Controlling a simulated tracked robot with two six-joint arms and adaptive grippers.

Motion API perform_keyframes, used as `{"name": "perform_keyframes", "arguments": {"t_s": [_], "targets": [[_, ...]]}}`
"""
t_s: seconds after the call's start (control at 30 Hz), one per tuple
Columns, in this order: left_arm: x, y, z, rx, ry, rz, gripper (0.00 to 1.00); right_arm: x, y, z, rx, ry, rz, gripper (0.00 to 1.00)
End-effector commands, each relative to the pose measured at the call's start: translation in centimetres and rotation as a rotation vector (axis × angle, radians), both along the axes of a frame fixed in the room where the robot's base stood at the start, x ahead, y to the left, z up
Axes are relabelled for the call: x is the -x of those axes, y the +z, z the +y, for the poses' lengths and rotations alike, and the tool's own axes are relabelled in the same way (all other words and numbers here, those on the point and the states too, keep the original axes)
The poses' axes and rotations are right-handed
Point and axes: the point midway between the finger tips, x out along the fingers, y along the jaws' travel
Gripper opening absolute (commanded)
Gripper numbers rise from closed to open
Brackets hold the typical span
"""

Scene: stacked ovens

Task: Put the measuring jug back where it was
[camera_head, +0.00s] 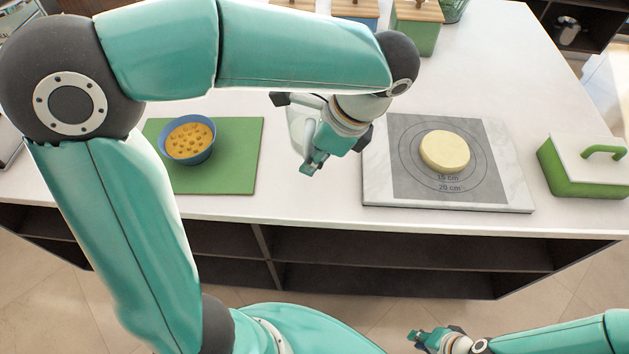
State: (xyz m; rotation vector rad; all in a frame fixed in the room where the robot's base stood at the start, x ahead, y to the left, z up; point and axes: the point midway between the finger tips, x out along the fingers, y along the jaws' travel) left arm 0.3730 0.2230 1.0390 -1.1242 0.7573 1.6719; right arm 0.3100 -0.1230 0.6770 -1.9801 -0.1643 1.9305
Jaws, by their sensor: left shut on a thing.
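The measuring jug (299,122) is a pale, see-through vessel near the middle of the counter, between the green mat and the marble board. My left gripper (297,134) is shut on it, with one finger on the far left side and one on the near side. The gripper and wrist cover much of the jug. I cannot tell whether its base touches the counter. My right gripper (424,338) is low at the bottom edge, in front of the counter and away from the jug; its finger opening is unclear.
A blue bowl (203,151) of yellow food stands on a green mat (236,180). A marble board (519,192) with a grey mat holds a round of dough (445,151). A green lidded dish (566,177) is at right. Wooden-lidded canisters (417,36) stand behind.

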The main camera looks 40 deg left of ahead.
Motion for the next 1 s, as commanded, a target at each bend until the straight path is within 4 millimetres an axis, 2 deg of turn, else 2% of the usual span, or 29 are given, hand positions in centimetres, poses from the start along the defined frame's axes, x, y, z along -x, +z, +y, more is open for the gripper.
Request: {"name": "perform_keyframes", "arguments": {"t_s": [0.1, 0.33, 0.6, 0.97, 1.0], "targets": [[0.0, -2.0, 0.0, -0.002, 0.0, 0.002, 0.0, 0.0, -0.1, 0.0, 0.0, 0.0, 0.0, 0.17], [0.0, -3.7, 0.1, -0.002, 0.001, -0.001, 0.0, 0.0, -0.2, 0.0, 0.0, 0.0, 0.0, 0.17], [0.0, -7.1, 0.1, -0.001, 0.002, 0.0, 0.0, 0.0, -0.4, 0.0, 0.0, 0.0, 0.0, 0.17], [0.0, -7.5, 0.1, -0.001, 0.002, -0.002, 0.0, 0.0, -0.5, 0.0, 0.0, 0.0, 0.0, 0.17], [0.0, -7.6, 0.1, 0.0, 0.002, 0.0, 0.19, 0.0, -0.5, 0.0, 0.0, 0.0, 0.0, 0.17]]}}
